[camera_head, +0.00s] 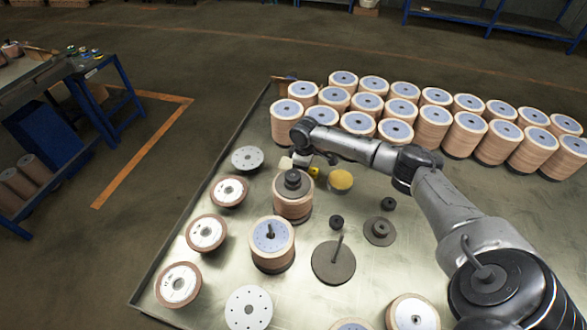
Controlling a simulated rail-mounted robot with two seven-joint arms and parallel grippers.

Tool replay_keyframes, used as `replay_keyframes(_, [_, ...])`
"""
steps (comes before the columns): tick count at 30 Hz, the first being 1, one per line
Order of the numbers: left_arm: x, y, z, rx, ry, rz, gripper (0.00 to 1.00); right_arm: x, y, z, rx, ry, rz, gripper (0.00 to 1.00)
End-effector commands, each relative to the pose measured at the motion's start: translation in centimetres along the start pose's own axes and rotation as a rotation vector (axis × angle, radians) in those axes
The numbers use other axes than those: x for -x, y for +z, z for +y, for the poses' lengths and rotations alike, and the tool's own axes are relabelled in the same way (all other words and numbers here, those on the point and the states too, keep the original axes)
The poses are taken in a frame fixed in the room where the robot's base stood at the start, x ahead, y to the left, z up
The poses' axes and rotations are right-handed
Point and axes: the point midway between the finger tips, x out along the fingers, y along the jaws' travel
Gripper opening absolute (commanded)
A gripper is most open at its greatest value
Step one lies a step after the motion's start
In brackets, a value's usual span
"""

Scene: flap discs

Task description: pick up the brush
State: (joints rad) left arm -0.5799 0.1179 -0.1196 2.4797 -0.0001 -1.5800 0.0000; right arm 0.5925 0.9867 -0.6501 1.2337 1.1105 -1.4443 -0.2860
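My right arm reaches in from the right over the metal table (205,275). Its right gripper (304,160) is small and dark at the arm's end, low near the table's middle; I cannot tell whether it is open or shut. A small pale block (286,163) lies at its left and a small yellow piece (314,171) at its right. These may be parts of the brush, but I cannot make out a clear brush shape, and the gripper and wrist partly cover this spot. My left gripper is not in view.
A stack of discs with a dark cap (293,196) stands just in front of the gripper. A yellow-topped round item (341,180) is to its right. Several tall disc stacks (433,127) line the back. A disc with an upright rod (333,263) stands in front.

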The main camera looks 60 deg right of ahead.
Motion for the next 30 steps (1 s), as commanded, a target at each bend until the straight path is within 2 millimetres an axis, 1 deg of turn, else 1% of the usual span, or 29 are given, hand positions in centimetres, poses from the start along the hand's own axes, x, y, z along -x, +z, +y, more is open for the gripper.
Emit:
replay_keyframes(4, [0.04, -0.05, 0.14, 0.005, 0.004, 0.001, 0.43, 0.08, 0.00, 0.02, 0.000, 0.000, 0.000, 0.63])
replay_keyframes(18, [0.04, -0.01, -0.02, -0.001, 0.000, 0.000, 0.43, 0.13, -0.01, 0.03, 0.000, 0.001, 0.001, 0.18])
replay_keyframes(21, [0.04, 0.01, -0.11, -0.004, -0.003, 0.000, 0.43, 0.15, -0.02, 0.04, 0.000, 0.001, 0.001, 0.10])
replay_keyframes(30, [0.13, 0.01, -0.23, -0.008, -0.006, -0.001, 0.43, 0.45, -0.03, 0.05, 0.000, 0.001, 0.002, 0.10])
